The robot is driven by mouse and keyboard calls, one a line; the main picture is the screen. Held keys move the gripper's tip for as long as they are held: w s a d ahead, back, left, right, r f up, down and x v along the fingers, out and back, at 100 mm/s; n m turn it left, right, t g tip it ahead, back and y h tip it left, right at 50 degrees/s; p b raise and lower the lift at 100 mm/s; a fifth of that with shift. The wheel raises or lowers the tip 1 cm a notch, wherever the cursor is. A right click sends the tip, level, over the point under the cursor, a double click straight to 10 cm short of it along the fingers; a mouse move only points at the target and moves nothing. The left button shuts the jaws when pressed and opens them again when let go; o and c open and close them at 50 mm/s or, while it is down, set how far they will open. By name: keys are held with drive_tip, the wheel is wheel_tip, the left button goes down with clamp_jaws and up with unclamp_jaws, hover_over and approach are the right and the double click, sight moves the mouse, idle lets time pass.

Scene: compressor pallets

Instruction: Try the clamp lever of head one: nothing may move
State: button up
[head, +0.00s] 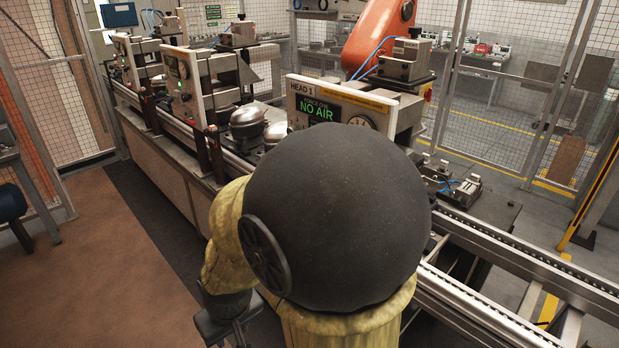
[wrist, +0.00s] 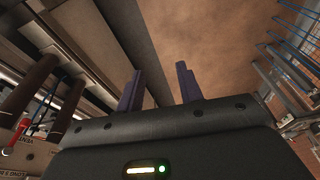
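The head one station shows in the head view as a white-framed panel labelled HEAD 1 (head: 300,88), with a lit green display reading NO AIR (head: 317,108) and a round gauge at its right. Its lower part is hidden behind my arm's large dark rounded joint. I cannot make out its clamp lever for certain in either view. My gripper (wrist: 160,80) shows in the wrist view with its two dark purplish fingers apart and nothing between them. Brown floor lies beyond the fingers. I cannot make out the gripper in the head view.
In the wrist view, dark round posts (wrist: 30,80) and a red part (wrist: 19,131) stand at the left. Silver domed shells (head: 247,122) sit along the line. An orange robot arm (head: 380,32) stands behind. Conveyor rails (head: 520,260) run right. Brown floor (head: 110,250) is open at left.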

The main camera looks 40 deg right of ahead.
drive_tip(key=shift+w+d, duration=0.15)
drive_tip(key=shift+w, duration=0.15)
drive_tip(key=shift+o, duration=0.6)
drive_tip(key=shift+s, duration=0.1)
drive_tip(key=shift+o, duration=0.9)
drive_tip(key=w+d+m+t+h+p, duration=0.1)
drive_tip(key=w+d+m+t+h, duration=0.35)
drive_tip(key=w, duration=1.15)
drive_tip(key=d+r+m+h, duration=0.4)
drive_tip(key=d+m+h, duration=0.1)
drive_tip(key=d+h, duration=0.1)
drive_tip(key=d+r+m+g+h, duration=0.1)
drive_tip(key=d+r+m+h, duration=0.3)
drive_tip(key=d+m+h, duration=0.2)
drive_tip(key=shift+s+d+r+h+p, duration=0.25)
drive_tip(key=shift+s+d+h+p, duration=0.15)
drive_tip(key=shift+d, duration=0.6)
